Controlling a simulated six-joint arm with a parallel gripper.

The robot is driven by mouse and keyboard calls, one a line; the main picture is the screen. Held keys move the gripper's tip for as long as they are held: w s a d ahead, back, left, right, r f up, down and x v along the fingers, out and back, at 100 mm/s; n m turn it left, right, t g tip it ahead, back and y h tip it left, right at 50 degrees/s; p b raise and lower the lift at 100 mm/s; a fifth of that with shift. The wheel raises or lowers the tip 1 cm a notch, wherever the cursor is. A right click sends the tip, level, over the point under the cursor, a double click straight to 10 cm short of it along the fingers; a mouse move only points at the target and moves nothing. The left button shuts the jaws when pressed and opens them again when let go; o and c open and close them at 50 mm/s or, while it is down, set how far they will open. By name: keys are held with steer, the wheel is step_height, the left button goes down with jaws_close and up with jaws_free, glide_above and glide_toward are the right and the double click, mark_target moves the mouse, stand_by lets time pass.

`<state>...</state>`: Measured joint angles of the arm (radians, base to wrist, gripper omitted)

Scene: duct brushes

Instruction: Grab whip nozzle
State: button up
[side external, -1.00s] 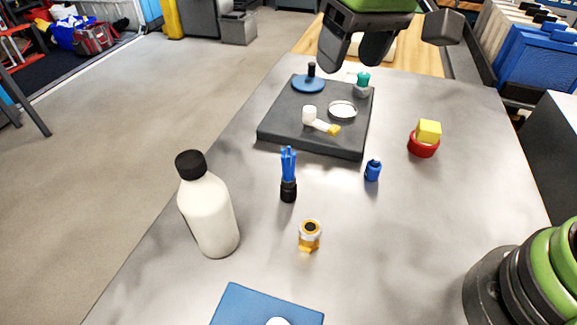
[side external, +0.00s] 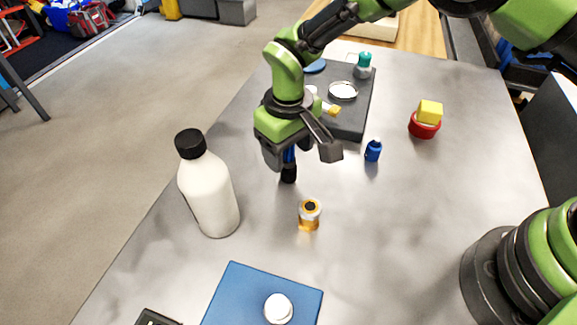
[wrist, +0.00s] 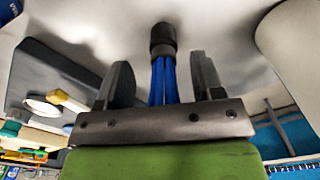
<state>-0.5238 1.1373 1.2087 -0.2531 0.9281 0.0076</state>
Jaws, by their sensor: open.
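The whip nozzle, a black cylinder with several blue strands, stands on the grey table. In the side view its black base (side external: 288,173) shows below my gripper (side external: 290,160), and most of the blue strands are hidden. In the wrist view the nozzle (wrist: 163,45) lies between the two fingers of my gripper (wrist: 160,80), its blue strands toward the palm. The fingers are open, with a visible gap on each side of the strands.
A white bottle (side external: 207,190) stands left of the nozzle. An orange-and-white fitting (side external: 309,214) and a small blue part (side external: 373,150) are nearby. A dark tray (side external: 352,122) lies behind. A red ring with a yellow block (side external: 430,112) is right. A blue mat (side external: 235,290) is in front.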

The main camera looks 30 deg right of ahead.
mark_target(289, 158)
steer(key=f, duration=0.4)
steer(key=shift+s+a, duration=0.15)
steer(key=shift+s, duration=0.15)
steer(key=c, duration=1)
